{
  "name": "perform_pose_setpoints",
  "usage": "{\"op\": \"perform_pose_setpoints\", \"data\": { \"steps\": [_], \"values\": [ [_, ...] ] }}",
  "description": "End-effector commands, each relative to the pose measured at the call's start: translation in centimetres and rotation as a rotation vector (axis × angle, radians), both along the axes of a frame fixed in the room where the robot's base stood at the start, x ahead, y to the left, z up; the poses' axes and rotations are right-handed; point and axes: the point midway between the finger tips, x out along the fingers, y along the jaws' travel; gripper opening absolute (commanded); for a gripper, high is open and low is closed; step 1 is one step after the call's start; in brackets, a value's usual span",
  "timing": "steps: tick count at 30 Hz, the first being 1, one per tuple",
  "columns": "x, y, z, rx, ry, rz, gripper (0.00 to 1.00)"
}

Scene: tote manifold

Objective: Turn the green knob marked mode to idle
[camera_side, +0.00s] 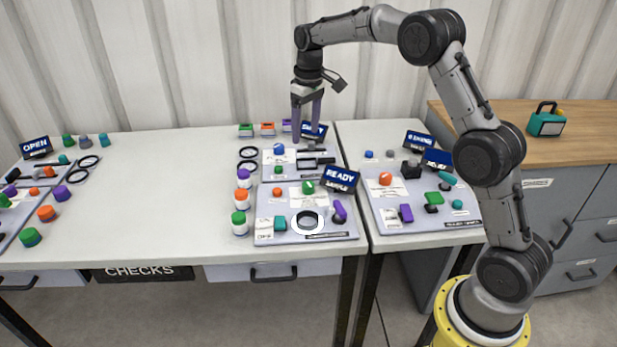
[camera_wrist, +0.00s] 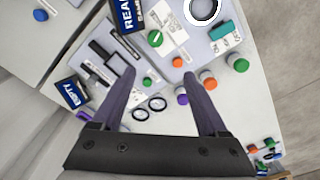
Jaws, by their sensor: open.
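A green knob (camera_side: 308,187) stands on a white card on the front grey panel (camera_side: 265,238), left of the READY sign. A green knob also shows in the wrist view (camera_wrist: 155,38), beyond my fingertips, with a pale pointer mark on top. The lettering on its card is too small to read, so I cannot confirm the word mode or find idle. My gripper (camera_side: 305,128) is open and empty, pointing down above the back of the table, behind the front panel. In the wrist view its two purple fingers (camera_wrist: 159,73) are spread apart, touching nothing.
The blue READY sign (camera_side: 341,179) stands close to the knob's right. A black-and-white ring (camera_side: 307,222) and a teal block (camera_side: 280,223) are on the same panel. Several capped jars (camera_side: 240,223) line its left. Bare tabletop (camera_side: 150,200) lies further left.

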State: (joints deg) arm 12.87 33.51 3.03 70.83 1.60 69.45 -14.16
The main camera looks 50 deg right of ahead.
Motion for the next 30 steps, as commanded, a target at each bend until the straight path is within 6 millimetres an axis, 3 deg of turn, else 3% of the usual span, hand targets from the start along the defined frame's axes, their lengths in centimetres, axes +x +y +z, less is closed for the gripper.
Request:
{"op": "perform_pose_setpoints", "data": {
  "steps": [3,7,11,24,30],
  "values": [
    [0.3,-1.0,-2.8,0.012,0.041,-0.018,0.76],
    [0.1,-1.4,-4.2,0.017,0.063,-0.025,0.76],
    [0.1,-1.4,-5.4,0.017,0.065,-0.025,0.76],
    [0.0,-1.1,-13.7,0.017,0.065,-0.024,0.76],
    [0.1,-1.0,-16.4,0.017,0.063,-0.023,0.76]
  ]
}}
